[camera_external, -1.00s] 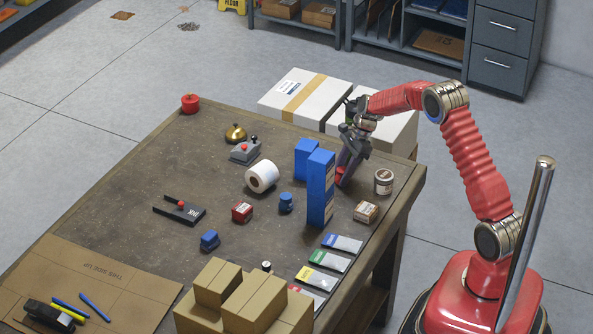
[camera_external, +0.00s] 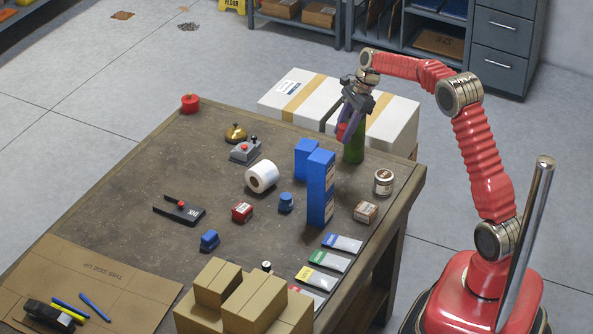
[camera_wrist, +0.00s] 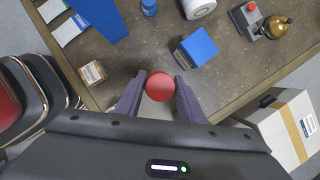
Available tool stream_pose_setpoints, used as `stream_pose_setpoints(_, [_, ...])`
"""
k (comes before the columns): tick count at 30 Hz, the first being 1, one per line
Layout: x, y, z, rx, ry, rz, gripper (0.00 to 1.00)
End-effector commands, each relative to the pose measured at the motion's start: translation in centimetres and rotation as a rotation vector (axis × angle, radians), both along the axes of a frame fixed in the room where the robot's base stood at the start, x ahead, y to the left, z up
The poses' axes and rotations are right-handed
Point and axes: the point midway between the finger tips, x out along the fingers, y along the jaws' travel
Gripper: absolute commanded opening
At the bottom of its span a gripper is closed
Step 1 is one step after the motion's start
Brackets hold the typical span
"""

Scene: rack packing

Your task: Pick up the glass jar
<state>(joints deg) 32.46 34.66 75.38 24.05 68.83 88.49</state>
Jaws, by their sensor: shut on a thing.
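My gripper (camera_external: 343,138) is up above the far right part of the table. It is shut on a red-topped round thing (camera_wrist: 160,87), which sits between the fingertips in the wrist view. Its red side also shows in the external view (camera_external: 342,131), clear of the tabletop. Its lower part is hidden, so I cannot tell whether it is glass. A small jar-like container (camera_external: 384,183) with a pale label stands on the table near the right edge, apart from my gripper. I cannot tell whether that one is glass.
A green bottle (camera_external: 354,150) stands close behind my gripper. Two blue boxes, tall (camera_external: 320,190) and short (camera_external: 305,160), stand to its lower left. A small brown box (camera_external: 366,212) lies in front of the jar-like container. White cartons (camera_external: 385,125) are beyond the table edge.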

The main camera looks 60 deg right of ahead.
Motion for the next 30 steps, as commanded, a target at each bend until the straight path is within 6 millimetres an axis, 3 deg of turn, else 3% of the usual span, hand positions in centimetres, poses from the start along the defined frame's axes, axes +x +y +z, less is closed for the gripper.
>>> stream_pose_setpoints(26, [0.01,0.03,0.67,0.000,0.000,0.001,0.10])
stream_pose_setpoints(30, [0.38,0.88,0.55,0.001,0.001,0.015,0.10])
